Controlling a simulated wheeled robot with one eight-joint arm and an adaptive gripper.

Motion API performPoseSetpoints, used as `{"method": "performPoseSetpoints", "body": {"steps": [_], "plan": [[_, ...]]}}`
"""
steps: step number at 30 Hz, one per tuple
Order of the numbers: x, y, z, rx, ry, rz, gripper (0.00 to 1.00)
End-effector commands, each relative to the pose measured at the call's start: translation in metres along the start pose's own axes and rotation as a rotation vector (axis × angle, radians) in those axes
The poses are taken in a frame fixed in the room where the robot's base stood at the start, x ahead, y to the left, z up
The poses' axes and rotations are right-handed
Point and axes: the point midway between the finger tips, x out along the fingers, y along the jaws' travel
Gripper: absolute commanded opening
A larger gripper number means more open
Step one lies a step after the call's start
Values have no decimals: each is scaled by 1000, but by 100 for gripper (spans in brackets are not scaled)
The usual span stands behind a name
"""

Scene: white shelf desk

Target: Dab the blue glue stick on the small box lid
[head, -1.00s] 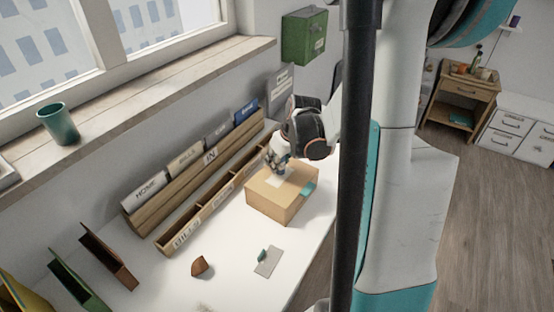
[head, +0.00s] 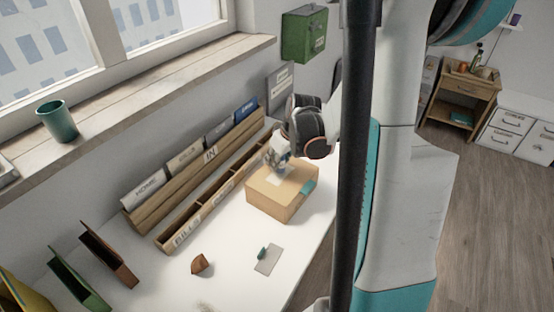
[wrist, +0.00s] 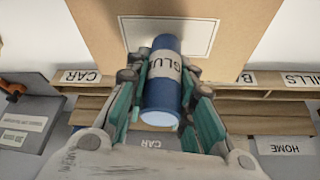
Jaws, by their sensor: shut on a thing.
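My gripper (head: 280,160) is above the small cardboard box (head: 272,204) on the white desk. In the wrist view my gripper (wrist: 163,88) is shut on the blue glue stick (wrist: 160,98), a blue cylinder with a pale label. The lid of the box (wrist: 225,20) fills the top of the wrist view, with a pale framed rectangle on it. The glue stick's far end is over or at this rectangle; I cannot tell whether it touches. In the head view the glue stick is mostly hidden by the gripper.
A wooden sorter (head: 175,233) with labelled compartments stands left of the box. A brown piece (head: 200,264) and a grey card (head: 269,260) lie in front. Upright folders (head: 110,254) stand at the left. A green box (head: 304,35) hangs on the wall.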

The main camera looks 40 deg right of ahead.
Motion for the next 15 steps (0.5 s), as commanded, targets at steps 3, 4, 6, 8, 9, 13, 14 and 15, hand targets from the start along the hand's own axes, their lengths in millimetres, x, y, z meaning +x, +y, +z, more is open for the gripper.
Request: {"method": "performPoseSetpoints", "body": {"steps": [3,4,6,8,9,13,14,15], "plan": [[2,0,1,0,0,0,3],[2,0,1,0,0,0,3],[3,0,1,0,0,0,3],[3,0,1,0,0,0,3],[4,0,2,0,0,0,3],[5,0,2,0,0,0,3],[5,0,2,0,0,0,3],[6,0,2,0,0,0,3]]}}
